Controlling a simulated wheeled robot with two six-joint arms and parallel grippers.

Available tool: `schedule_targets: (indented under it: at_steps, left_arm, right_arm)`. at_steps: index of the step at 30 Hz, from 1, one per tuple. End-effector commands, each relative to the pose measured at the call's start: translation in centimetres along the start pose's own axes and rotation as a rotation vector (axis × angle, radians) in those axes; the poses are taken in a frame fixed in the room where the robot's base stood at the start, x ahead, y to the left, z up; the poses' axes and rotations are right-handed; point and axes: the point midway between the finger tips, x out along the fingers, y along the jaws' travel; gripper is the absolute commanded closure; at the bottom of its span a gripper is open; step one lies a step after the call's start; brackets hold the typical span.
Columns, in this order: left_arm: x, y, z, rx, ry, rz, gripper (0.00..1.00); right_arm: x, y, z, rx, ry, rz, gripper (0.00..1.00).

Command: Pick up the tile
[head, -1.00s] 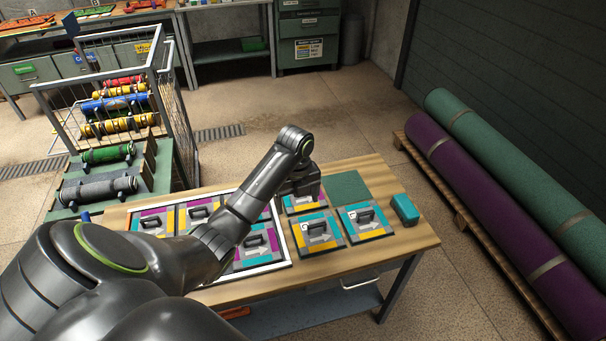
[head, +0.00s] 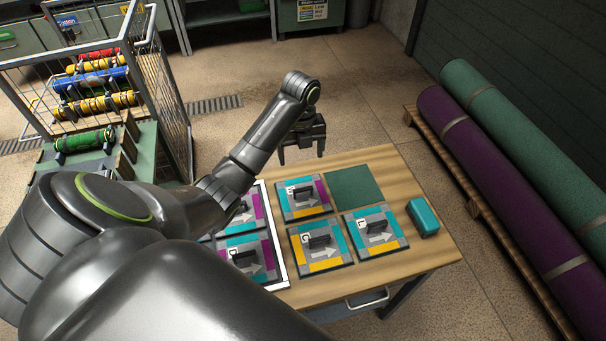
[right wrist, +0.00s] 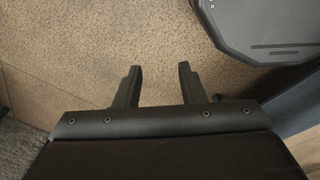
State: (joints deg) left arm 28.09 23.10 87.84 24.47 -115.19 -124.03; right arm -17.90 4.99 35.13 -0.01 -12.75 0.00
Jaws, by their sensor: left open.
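Three loose square tiles with black handles, white arrows and coloured edges lie on the wooden table. One tile (head: 312,208) is at the back, another tile (head: 320,263) is in front of it, and a third tile (head: 383,246) is to the right. More tiles, such as the front one (head: 243,242), lie in a white-edged frame (head: 272,234), partly hidden by my left arm. My left gripper (head: 301,157) is open and empty, above and just behind the back tile, apart from it. My right gripper (right wrist: 160,68) is open and empty over the floor.
A green square mat (head: 353,186) lies right of the back tile, and a teal block (head: 423,217) sits near the table's right edge. A wire cart (head: 165,110) with coloured rolls stands left. Rolled rugs (head: 500,187) lie on the right.

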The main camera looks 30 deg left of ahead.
Motion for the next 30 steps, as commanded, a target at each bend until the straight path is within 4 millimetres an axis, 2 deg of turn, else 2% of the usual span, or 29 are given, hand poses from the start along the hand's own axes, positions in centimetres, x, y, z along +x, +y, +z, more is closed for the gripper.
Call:
schedule_targets:
  at_steps: [1,8,21,25,30]
  left_arm:
    - [1.2,0.0,0.0,0.0,0.0,0.0,0.18]
    - [3.8,0.0,0.0,0.0,0.0,0.0,0.18]
    - [8.5,0.0,-0.1,0.0,0.0,0.0,0.18]
    - [9.1,-0.1,-0.1,0.0,0.0,0.0,0.18]
    - [10.2,-0.1,-0.4,-0.001,0.004,0.002,0.18]
  right_arm:
    - [1.2,-0.1,-0.3,0.0,0.006,0.0,0.64]
    - [3.8,-0.8,-1.9,-0.001,0.035,-0.005,0.64]
    - [8.4,-1.9,-0.6,0.004,0.021,-0.013,0.64]
    - [9.0,-1.9,-0.5,0.003,0.019,-0.013,0.64]
    - [8.6,-1.6,-0.5,0.002,0.019,-0.009,0.64]
